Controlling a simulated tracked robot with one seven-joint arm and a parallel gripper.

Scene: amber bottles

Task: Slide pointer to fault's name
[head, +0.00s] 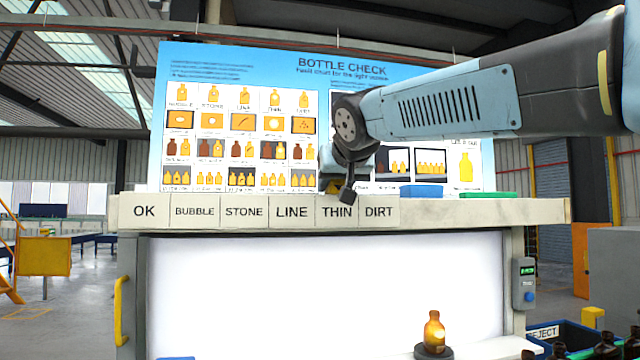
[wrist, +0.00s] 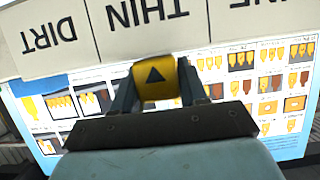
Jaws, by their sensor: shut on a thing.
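My gripper (head: 347,194) is at the top edge of the label strip (head: 465,212), by the name THIN (head: 337,212). In the wrist view, my gripper (wrist: 157,88) is shut on the yellow pointer (wrist: 155,78), one finger on each side. The pointer's black triangle points at the THIN label (wrist: 147,14), with DIRT (wrist: 48,36) beside it. The strip reads OK, BUBBLE, STONE, LINE, THIN, DIRT. An amber bottle (head: 434,328) stands upright on a dark stand before the lit panel, with a bright patch low on its body.
The fault chart (head: 240,75) stands behind the strip, partly hidden by my arm. A blue block (head: 421,191) and a green block (head: 488,194) lie on the ledge to the right. Dark bottles (head: 606,345) and a REJECT bin (head: 545,333) are at lower right.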

